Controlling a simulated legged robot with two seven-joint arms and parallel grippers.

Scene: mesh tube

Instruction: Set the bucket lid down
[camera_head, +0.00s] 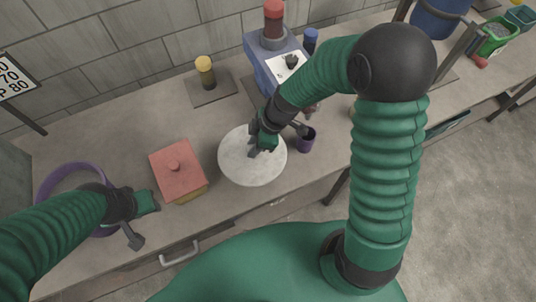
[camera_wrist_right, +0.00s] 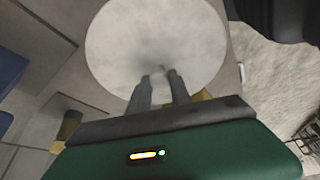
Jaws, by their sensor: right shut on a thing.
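The bucket lid (camera_head: 240,172) is a round, pale, whitish disc in front of the blue machine in the head view. It also fills the top of the right wrist view (camera_wrist_right: 150,35). My right gripper (camera_head: 257,151) is over the lid and shut on its small middle handle, which shows between the fingertips (camera_wrist_right: 159,76). I cannot tell whether the lid touches the table or is just above it. My left gripper (camera_head: 140,222) is between the purple bucket (camera_head: 70,166) and the red-lidded box; its finger opening is unclear. The bucket is partly hidden behind my left arm.
A box with a red lid (camera_head: 178,172) stands left of the bucket lid. A small purple cup (camera_head: 306,141) is close on its right. The blue machine (camera_head: 275,62) and a yellow-topped post (camera_head: 205,72) stand behind. The table's front edge is near.

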